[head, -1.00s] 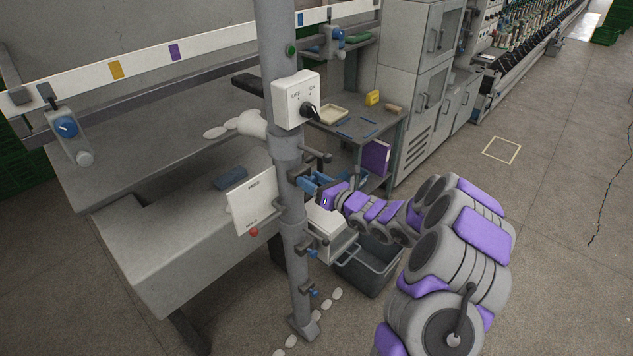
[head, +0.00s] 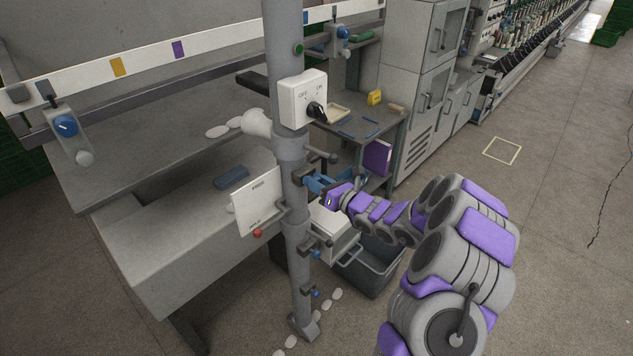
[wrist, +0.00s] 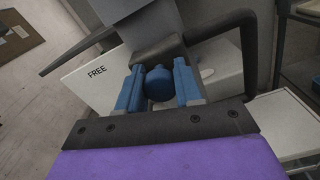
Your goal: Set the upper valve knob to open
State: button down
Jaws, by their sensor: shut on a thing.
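A round blue knob (wrist: 158,86) sits on a dark grey block fixed to the grey post (head: 296,225). I take it for the upper valve knob. My gripper (wrist: 158,72) has one blue finger on each side of the knob and is shut on it. In the head view my gripper (head: 316,184) reaches the post from the right, below the OFF/ON switch box, and its fingers hide the knob. No open or closed marking for this knob is readable, so I cannot tell its setting.
A white FREE/HOLD plate (head: 257,203) with a red ball (head: 257,234) is left of my gripper. The switch box (head: 302,99) is above. Smaller blue knobs (head: 316,255) are lower on the post. A grey bin (head: 368,268) stands below my arm. Open floor lies right.

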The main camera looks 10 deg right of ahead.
jog(key=v, duration=0.4)
jog(key=shift+s+p, duration=0.1)
jog(key=shift+p, duration=0.3)
jog(key=shift+a, duration=0.1)
jog(key=c, duration=1.1)
grip_release()
jog(key=shift+s, duration=0.1)
jog(key=shift+o, duration=1.4)
jog(key=shift+s+d+r, duration=0.1)
jog(key=shift+s+d, duration=0.15)
jog(key=shift+d, duration=0.05)
jog(key=shift+o, duration=0.3)
jog(key=shift+w, duration=0.2)
jog(key=v, duration=1.7)
jog(key=shift+d+p, duration=0.35)
jog(key=shift+p, duration=0.1)
